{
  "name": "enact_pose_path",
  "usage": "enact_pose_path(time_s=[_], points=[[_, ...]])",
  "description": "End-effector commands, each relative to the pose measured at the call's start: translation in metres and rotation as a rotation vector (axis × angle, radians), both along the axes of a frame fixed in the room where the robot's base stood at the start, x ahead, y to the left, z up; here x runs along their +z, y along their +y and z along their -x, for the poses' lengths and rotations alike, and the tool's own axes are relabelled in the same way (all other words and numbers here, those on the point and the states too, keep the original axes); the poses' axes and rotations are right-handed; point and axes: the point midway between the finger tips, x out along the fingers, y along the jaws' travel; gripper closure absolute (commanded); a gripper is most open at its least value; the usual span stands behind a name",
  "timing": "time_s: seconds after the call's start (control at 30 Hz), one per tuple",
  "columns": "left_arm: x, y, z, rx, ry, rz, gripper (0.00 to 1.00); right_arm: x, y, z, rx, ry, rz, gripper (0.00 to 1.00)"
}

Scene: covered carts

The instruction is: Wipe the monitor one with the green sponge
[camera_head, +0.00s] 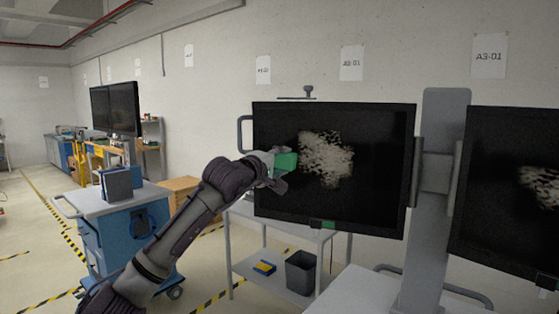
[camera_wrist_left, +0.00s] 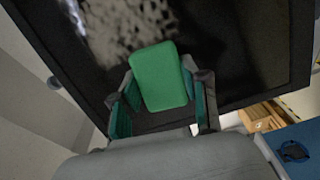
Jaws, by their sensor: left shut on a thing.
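My left gripper (camera_head: 272,172) is shut on the green sponge (camera_head: 286,162) in front of the left part of a black monitor (camera_head: 376,160). A pale, patchy smear (camera_head: 326,158) marks the middle of that screen, just right of the sponge. In the left wrist view the sponge (camera_wrist_left: 160,76) sits between the fingers, close to the dark screen (camera_wrist_left: 238,50); I cannot tell whether it touches. The smear (camera_wrist_left: 120,28) shows beyond the sponge. A second monitor (camera_head: 500,190) with a similar smear stands at the right edge. My right gripper is not in view.
A grey post (camera_head: 438,200) stands between the two monitors. Behind and below is a white cart (camera_head: 244,212) with a dark bin (camera_head: 300,272) on its lower shelf. A blue cart (camera_head: 125,240) stands left of my arm. Open floor lies at far left.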

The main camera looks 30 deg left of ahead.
Motion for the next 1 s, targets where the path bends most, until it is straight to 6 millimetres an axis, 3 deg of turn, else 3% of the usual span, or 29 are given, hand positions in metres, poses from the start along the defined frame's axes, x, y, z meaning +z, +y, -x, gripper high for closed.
enact_pose_path(time_s=[1.0], points=[[0.001,0.004,-0.021,0.0,0.0,0.0,0.82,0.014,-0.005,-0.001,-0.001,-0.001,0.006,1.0]])
